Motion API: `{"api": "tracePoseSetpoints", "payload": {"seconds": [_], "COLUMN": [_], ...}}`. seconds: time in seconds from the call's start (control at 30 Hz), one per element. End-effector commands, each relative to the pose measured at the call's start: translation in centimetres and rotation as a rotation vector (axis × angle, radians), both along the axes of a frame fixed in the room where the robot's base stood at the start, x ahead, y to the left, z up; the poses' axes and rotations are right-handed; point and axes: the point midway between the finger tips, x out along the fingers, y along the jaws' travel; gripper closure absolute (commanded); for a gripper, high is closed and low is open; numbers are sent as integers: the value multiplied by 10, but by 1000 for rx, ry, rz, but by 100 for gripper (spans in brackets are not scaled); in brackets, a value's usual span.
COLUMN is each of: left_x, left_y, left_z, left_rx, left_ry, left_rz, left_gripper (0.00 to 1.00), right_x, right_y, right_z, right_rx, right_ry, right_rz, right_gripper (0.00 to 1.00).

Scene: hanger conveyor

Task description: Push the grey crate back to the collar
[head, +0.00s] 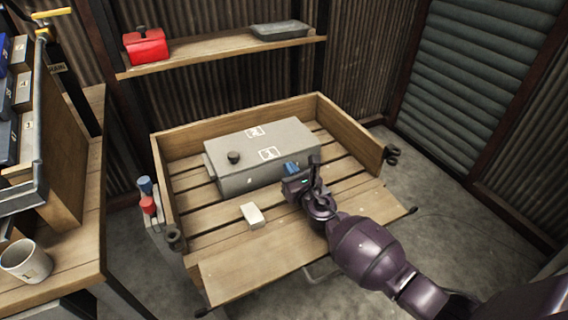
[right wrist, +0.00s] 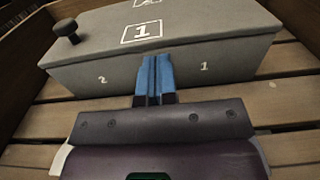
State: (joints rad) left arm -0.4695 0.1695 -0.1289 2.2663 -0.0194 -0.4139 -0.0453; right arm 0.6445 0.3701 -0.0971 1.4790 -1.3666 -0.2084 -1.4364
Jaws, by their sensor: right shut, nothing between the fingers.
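The grey crate (head: 262,155) is a long closed box with white markings on top and a dark knob near its left end. It lies on the slatted wooden bed, with wooden walls behind and beside it. In the right wrist view the crate (right wrist: 80,78) shows its front face, marked 2 and 1. My right gripper (head: 292,168) is shut and empty, with its blue fingertips (right wrist: 154,70) at the crate's front face, right of its middle. Contact is hard to tell. My left gripper is not in view. I cannot make out a collar.
A small pale block (head: 252,215) lies on the slats in front of the crate. The front board (head: 290,245) is folded down. A workbench with a mug (head: 26,261) stands left.

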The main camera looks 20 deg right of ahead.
Motion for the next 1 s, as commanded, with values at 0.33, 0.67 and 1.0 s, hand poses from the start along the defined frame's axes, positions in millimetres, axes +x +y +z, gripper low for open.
{"api": "tracePoseSetpoints", "payload": {"seconds": [0.33, 0.67, 1.0], "left_x": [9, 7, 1], "left_y": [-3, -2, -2], "left_z": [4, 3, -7], "left_rx": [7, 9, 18], "left_ry": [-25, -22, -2], "left_rz": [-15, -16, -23], "left_gripper": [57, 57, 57], "right_x": [31, 34, 57], "right_y": [1, 1, 2], "right_z": [-2, 0, -4], "right_rx": [-1, -1, 0], "right_ry": [2, 0, 3], "right_rz": [-1, 0, 1], "right_gripper": [100, 100, 100]}}
